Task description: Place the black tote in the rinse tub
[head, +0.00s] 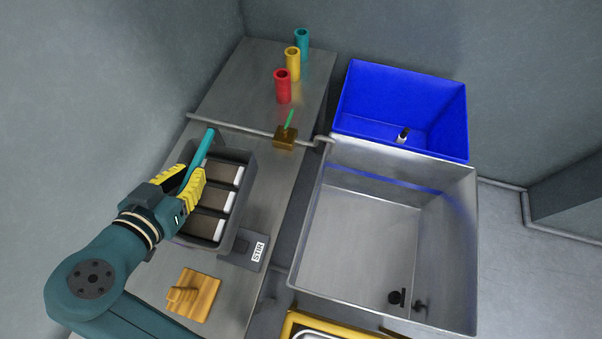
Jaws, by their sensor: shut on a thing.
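The black tote (246,180) is a dark open box on the steel bench at left, holding three brown blocks with white ends. My gripper (195,182), with yellow fingers, is over the tote's left side. It is shut on a teal bar (203,150) that slants along that side. I cannot tell whether the bar belongs to the tote. The fingers hide part of the tote's left rim. A deep steel tub (350,240) with a dark drain fitting stands right of the bench, and a blue tub (400,95) is behind it. Neither carries a readable label saying rinse.
Red (283,88), yellow (292,64) and teal (302,42) cups stand at the back of the bench. A brass block (285,138) with a green stick is beside a rail. A labelled grey box (244,250) and a wooden piece (188,296) lie in front.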

